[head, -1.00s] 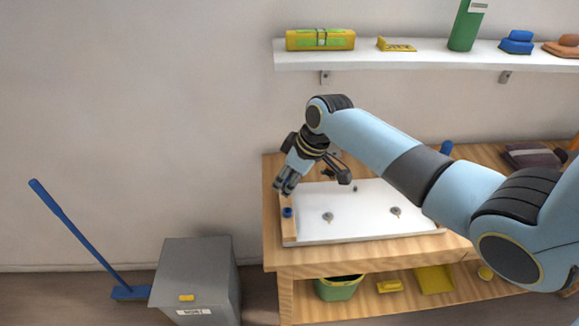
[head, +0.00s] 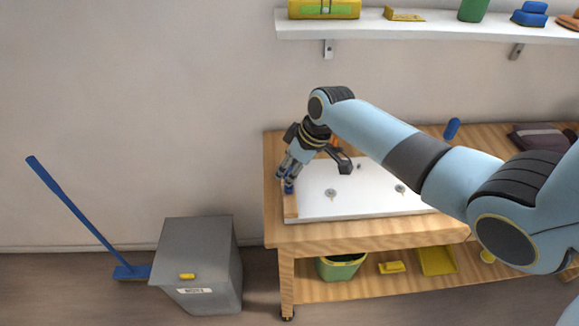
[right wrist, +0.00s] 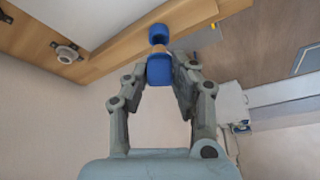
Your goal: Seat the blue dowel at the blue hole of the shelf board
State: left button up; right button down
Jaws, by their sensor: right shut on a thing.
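My right gripper (head: 285,181) is shut on the blue dowel (right wrist: 160,70), just above the left end of the white panel. In the right wrist view (right wrist: 160,75) both fingers press its blue body, and a short tan wooden part shows beyond it. The wooden shelf board (head: 291,207) is the strip along the panel's left edge. The blue hole (right wrist: 158,33) shows as a blue ring on the board, in line with the dowel. The wooden part reaches to the ring; I cannot tell whether it is inside. My left gripper is not in view.
The white panel (head: 365,200) with round metal fittings lies on the wooden bench (head: 360,234). A blue upright object (head: 452,128) and a dark folded cloth (head: 538,138) are behind. A grey bin (head: 197,262) and blue broom (head: 75,210) stand left. A shelf (head: 420,27) hangs above.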

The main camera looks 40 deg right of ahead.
jog(key=shift+f, duration=0.1)
dwell(0.4)
jog(key=shift+p, duration=0.55)
dwell(0.9)
jog(key=shift+f+b, duration=0.95)
jog(key=shift+f, duration=0.3)
jog(key=c, duration=1)
grip_release()
jog(key=v, duration=1.2)
jog(key=shift+s, duration=0.1)
jog(key=shift+a, duration=0.1)
